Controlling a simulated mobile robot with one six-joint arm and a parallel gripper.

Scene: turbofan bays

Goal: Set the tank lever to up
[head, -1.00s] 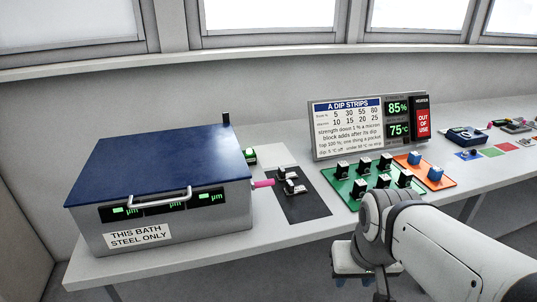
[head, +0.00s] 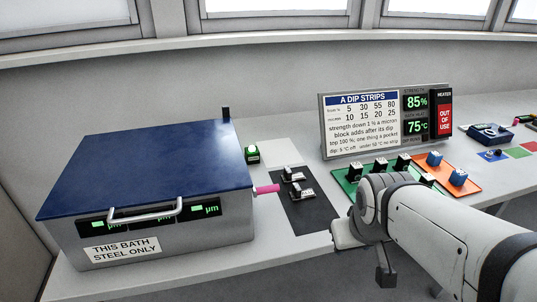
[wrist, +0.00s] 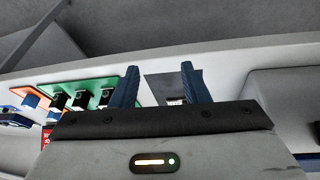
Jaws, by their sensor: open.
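The tank (head: 225,225) is a grey box with a dark blue lid (head: 145,165) and a front handle, on the left of the bench in the head view. A pink-tipped lever (head: 267,189) sticks out from its right side, roughly level. My gripper (head: 362,252) is at the bench's front edge, right of the lever and apart from it. In the wrist view my gripper (wrist: 159,68) is open, with two dark blue fingers and nothing held. The lever is not clearly seen in the wrist view.
A dark mat (head: 308,215) with small metal-topped blocks lies just right of the lever. A green button (head: 252,154) stands behind it. A green tray (head: 340,176) and an orange tray (head: 462,187) with blocks lie further right, before a sign (head: 360,125).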

